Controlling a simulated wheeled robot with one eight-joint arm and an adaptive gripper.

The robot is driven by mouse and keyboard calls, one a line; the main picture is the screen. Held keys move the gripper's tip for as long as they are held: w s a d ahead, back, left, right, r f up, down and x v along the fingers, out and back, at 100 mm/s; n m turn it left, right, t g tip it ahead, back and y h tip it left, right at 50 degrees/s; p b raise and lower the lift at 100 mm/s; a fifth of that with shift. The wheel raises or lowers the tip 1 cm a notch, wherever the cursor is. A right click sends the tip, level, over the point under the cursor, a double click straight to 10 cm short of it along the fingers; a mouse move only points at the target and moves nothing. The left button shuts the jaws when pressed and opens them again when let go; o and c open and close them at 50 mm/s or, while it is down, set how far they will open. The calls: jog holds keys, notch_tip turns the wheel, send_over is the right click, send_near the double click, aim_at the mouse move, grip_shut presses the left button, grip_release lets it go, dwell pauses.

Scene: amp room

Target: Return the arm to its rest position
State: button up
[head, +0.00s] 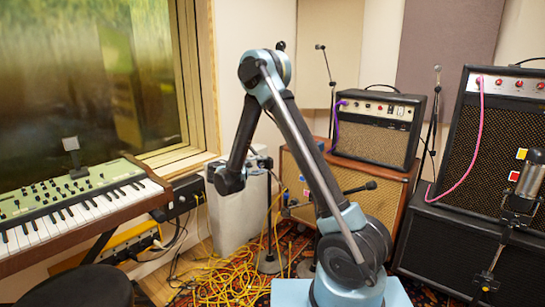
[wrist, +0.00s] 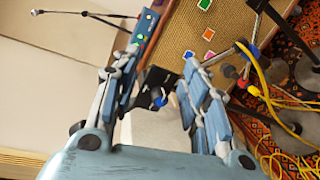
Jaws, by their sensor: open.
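My arm rises from its base in the head view, bends at a high elbow and hangs down toward a pale box (head: 232,222). My gripper (wrist: 163,62) shows in the wrist view with its two blue fingers spread apart and nothing held between them. Beyond the fingers is a small black object with a blue knob (wrist: 160,95), by the pale box (wrist: 155,135). They look apart from the fingers, though the exact distance is unclear. In the head view the fingers are hard to make out behind the dark wrist.
A small amp (head: 375,130) sits on a wooden cabinet (head: 392,200); larger black amps (head: 500,140) stand right. A keyboard (head: 75,210) is at left. Yellow cables (head: 235,280) tangle on the floor. Microphone stands (head: 332,85) rise behind my arm.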

jog(key=s+d+r+m+g+y, duration=0.1)
jog(key=s+d+r+g, duration=0.15)
jog(key=d, duration=0.45)
jog(key=s+d+r+m+g, duration=0.2)
jog(key=d+r, duration=0.2)
jog(key=d, duration=0.3)
jog(key=s+d+r+m+g+y, duration=0.2)
jog(key=s+d+y, duration=0.1)
jog(key=s+d, duration=0.75)
jog(key=s+d+f+m+g+y, duration=0.1)
jog(key=s+d+m+y, duration=0.1)
jog(key=s, duration=0.6)
jog(key=s+d+f+m+g+y, duration=0.1)
jog(key=s+d+g, duration=0.1)
jog(key=s, duration=0.6)
jog(key=s+a+f+m+y, duration=0.2)
jog(key=s+f+m+y, duration=0.2)
jog(key=s, duration=0.9)
jog(key=shift+s+a+f, duration=0.15)
jog(key=shift+s+f, duration=0.1)
jog(key=shift+f, duration=0.85)
